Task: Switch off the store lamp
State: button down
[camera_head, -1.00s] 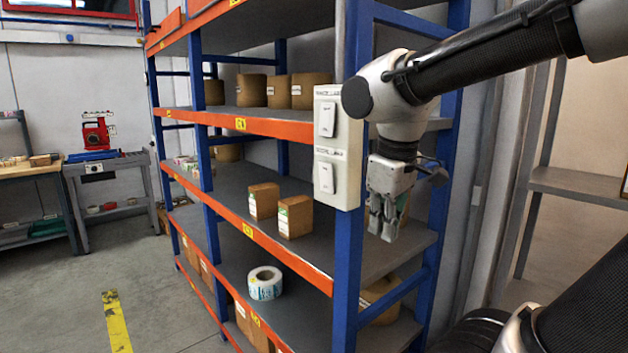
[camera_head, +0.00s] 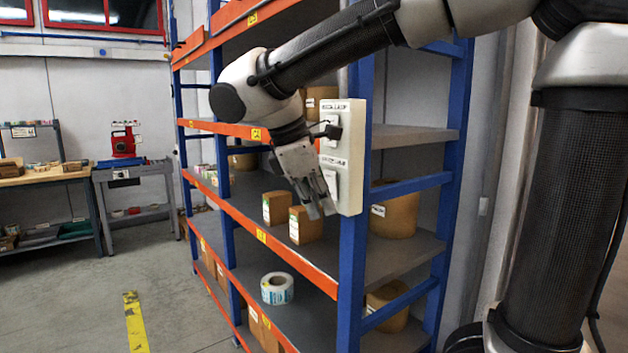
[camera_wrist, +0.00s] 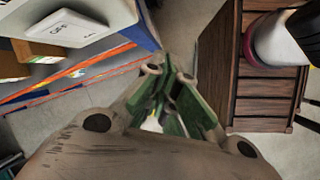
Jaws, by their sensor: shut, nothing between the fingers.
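A white switch panel (camera_head: 349,150) is fixed to the blue front post of the shelf rack. It carries an upper rocker switch (camera_head: 333,119) and a lower rocker switch (camera_head: 329,181), each under a small label too blurred to read surely. My gripper (camera_head: 319,209) points down just left of the panel's lower part, and its wrist partly covers the panel's left side. I cannot tell whether it touches the panel. In the wrist view its green-padded fingers (camera_wrist: 172,100) are together and empty. A white plate with blurred lettering (camera_wrist: 66,27) shows at upper left there.
The blue and orange rack (camera_head: 284,257) holds cardboard boxes (camera_head: 305,225) and a label roll (camera_head: 277,288). A workbench (camera_head: 42,178) and a grey table (camera_head: 135,175) stand at left. Floor left of the rack is clear. A slatted wooden surface (camera_wrist: 262,75) shows in the wrist view.

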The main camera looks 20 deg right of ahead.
jog(key=w+a+r+n+t+h, duration=0.2)
jog(key=a+r+n+h, duration=0.3)
jog(key=a+r+n, duration=0.2)
jog(key=a+r, duration=0.2)
jog(key=a, duration=0.1)
jog(key=shift+w, duration=0.35)
send_near(330, 185)
jog(key=shift+a+f+x, duration=0.15)
jog(key=shift+x, duration=0.8)
jog(key=shift+a+f+x, duration=0.1)
jog(key=shift+f+x, duration=0.05)
jog(key=shift+x, duration=0.8)
jog(key=shift+a+f+x, duration=0.15)
jog(key=shift+f+x, duration=0.05)
jog(key=shift+x, duration=0.75)
